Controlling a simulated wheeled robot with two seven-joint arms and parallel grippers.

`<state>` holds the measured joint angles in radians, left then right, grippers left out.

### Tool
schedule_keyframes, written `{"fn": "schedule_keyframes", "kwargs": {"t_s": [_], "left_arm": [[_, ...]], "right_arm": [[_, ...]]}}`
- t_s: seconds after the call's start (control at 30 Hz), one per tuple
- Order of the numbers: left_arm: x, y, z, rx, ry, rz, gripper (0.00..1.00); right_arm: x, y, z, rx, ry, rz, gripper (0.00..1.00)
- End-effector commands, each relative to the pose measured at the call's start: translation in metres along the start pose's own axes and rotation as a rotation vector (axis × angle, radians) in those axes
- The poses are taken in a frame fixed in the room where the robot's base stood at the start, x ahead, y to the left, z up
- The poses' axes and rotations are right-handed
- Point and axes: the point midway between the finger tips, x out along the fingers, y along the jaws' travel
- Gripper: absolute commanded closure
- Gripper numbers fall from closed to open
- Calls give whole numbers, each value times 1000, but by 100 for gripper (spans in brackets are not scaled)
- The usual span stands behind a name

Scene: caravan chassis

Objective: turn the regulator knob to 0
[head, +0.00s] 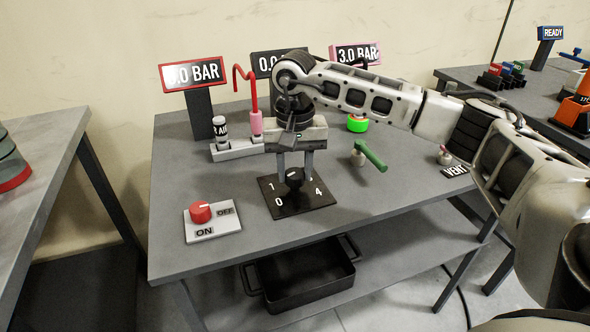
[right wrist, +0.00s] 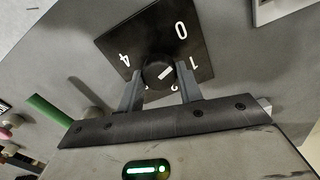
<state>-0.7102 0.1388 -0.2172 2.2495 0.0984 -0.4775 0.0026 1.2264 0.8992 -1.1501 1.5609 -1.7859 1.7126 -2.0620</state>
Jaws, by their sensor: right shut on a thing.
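The black regulator knob (head: 294,176) stands on a black dial plate (head: 305,203) near the front of the table; 0, 1 and 4 are readable around it. In the right wrist view the knob (right wrist: 158,73) carries a white mark that points between 0 and 1. My right gripper (head: 294,178) reaches down from above and is shut on the knob, one finger on each side. In the right wrist view my gripper (right wrist: 159,92) hides part of the plate's other markings. My left gripper is out of view.
A red ON/OFF knob (head: 201,212) sits left of the plate, and a green lever (head: 370,155) stands to the right. Behind are a red hook (head: 249,90) and BAR displays, the right one (head: 355,53) reading 3.0. A black tray (head: 300,283) lies on the lower shelf.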

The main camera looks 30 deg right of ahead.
Motion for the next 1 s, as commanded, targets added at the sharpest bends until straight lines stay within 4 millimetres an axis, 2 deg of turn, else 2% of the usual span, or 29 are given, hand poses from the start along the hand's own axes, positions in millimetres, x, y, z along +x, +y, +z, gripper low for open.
{"fn": "schedule_keyframes", "kwargs": {"t_s": [0.4, 0.93, 0.97, 1.0], "left_arm": [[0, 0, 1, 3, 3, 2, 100], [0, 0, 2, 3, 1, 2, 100], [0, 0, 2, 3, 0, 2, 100], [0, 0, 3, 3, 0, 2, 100]], "right_arm": [[-2, -1, -1, -172, 3, -4, 87], [-2, -1, -1, -194, 4, -3, 87], [-2, -1, -1, -194, 4, -3, 56], [-2, -1, 0, -194, 3, -3, 45]]}}
